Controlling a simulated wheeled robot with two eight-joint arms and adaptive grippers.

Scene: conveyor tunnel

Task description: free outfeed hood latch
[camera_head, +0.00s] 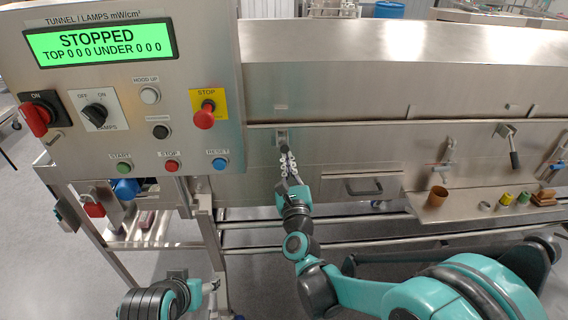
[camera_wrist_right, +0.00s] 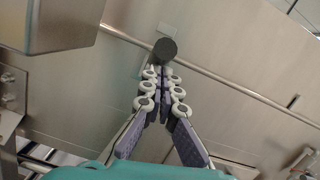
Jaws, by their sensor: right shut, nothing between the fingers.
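The steel hood (camera_head: 350,92) lies along the tunnel with its lower edge down. A latch (camera_head: 281,136) sits at the hood's lower seam, just right of the control panel. My right gripper (camera_head: 288,158) is right below this latch, fingers pointing up at it and closed with nothing between them. In the right wrist view, the latch's dark round knob (camera_wrist_right: 164,49) is just beyond the closed fingertips (camera_wrist_right: 163,76); whether they touch I cannot tell.
The control panel (camera_head: 130,100) reads STOPPED and juts out left of the latch, with a red stop button (camera_head: 204,115). A drawer handle (camera_head: 371,187) and a shelf (camera_head: 470,207) with small parts and a brown cup (camera_head: 437,196) are right of my gripper. A rail (camera_head: 400,240) runs below.

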